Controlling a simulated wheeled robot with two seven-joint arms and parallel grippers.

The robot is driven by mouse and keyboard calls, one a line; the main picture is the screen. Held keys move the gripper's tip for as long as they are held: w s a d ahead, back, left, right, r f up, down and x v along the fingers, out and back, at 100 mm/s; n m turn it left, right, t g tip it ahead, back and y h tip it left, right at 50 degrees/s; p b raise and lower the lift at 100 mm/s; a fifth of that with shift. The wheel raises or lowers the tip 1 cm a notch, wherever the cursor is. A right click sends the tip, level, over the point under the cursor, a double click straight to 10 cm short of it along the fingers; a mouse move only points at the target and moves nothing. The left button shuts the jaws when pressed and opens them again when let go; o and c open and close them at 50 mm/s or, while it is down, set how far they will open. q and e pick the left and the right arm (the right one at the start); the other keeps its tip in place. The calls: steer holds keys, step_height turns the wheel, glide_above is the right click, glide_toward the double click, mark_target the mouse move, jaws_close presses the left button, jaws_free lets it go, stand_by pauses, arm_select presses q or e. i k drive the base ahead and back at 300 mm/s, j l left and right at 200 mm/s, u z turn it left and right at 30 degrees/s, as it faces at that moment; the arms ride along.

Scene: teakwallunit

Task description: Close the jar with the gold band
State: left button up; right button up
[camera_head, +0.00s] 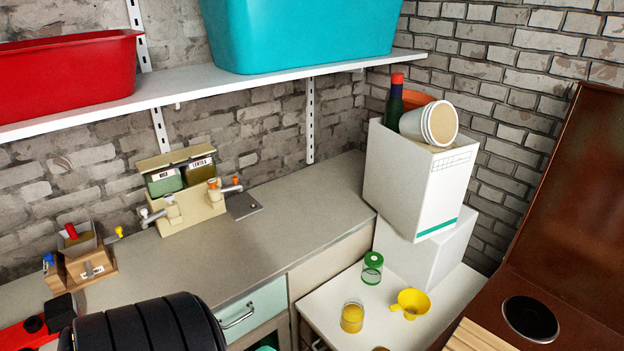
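A small clear jar (352,317) with yellow contents stands upright on the white low surface at the lower middle. Its top looks uncovered, and a gold band cannot be made out clearly. Another clear jar (372,269) with a green lid stands behind it, nearer the white boxes. A small yellowish thing (380,348) is cut off by the bottom edge, too little of it showing to name. Neither of my grippers can be made out in the view.
A yellow funnel (411,302) lies right of the open jar. Stacked white boxes (415,190) stand behind. A brown panel with a round black plate (531,318) is at right. The grey counter (250,240) has a clear middle. A shelf (170,88) with tubs hangs above.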

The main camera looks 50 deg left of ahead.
mark_target(353, 311)
steer(key=u, duration=1.3)
